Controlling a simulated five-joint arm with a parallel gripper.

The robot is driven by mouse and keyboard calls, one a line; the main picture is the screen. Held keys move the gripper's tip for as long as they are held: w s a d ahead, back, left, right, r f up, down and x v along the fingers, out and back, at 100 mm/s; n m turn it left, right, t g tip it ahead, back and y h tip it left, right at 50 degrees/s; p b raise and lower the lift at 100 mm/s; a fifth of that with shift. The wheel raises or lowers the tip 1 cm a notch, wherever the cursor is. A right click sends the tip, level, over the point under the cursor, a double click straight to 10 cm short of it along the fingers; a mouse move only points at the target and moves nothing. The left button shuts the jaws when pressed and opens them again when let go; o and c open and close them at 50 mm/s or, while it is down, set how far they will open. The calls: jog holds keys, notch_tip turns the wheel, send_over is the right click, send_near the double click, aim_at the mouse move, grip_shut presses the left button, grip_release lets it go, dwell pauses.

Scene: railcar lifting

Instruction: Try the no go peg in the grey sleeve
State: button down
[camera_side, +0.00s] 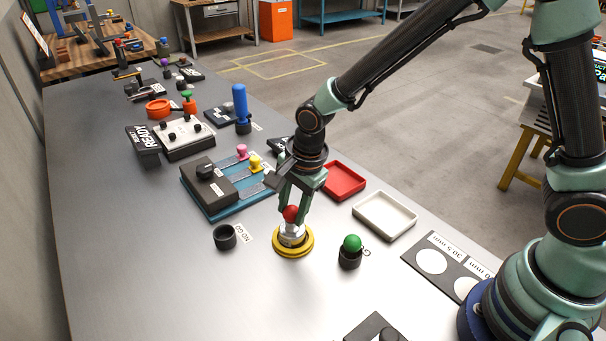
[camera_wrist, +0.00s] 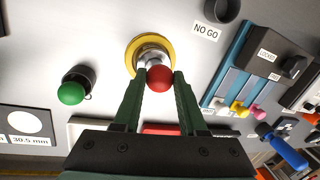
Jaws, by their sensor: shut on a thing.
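My gripper (camera_side: 291,208) is shut on the red knob of the no go peg (camera_side: 291,214). In the wrist view the red knob (camera_wrist: 160,78) sits between my two fingertips (camera_wrist: 159,74). The peg is right over the silver-grey sleeve (camera_side: 292,233), which stands in a yellow ring base (camera_side: 294,250). The yellow ring (camera_wrist: 133,52) shows beyond the knob in the wrist view. The peg's lower part is hidden, so I cannot tell how deep it is in the sleeve. The black NO GO holder (camera_side: 224,237) is empty.
A green-knobbed peg (camera_side: 352,243) stands in a black holder to the right. A red tray (camera_side: 343,179) and a white tray (camera_side: 385,216) lie behind it. A teal fixture (camera_side: 212,205) with pink and yellow knobs stands at left. The bench in front is mostly clear.

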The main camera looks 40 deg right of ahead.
jog(key=shift+r, duration=0.1)
jog(key=shift+w+v, duration=0.15)
jog(key=shift+v, duration=0.7)
jog(key=shift+w+v, duration=0.2)
jog(key=shift+v, duration=0.7)
jog(key=shift+w+v, duration=0.15)
jog(key=shift+v, duration=0.7)
jog(key=shift+a+r, duration=0.1)
jog(key=shift+a, duration=0.1)
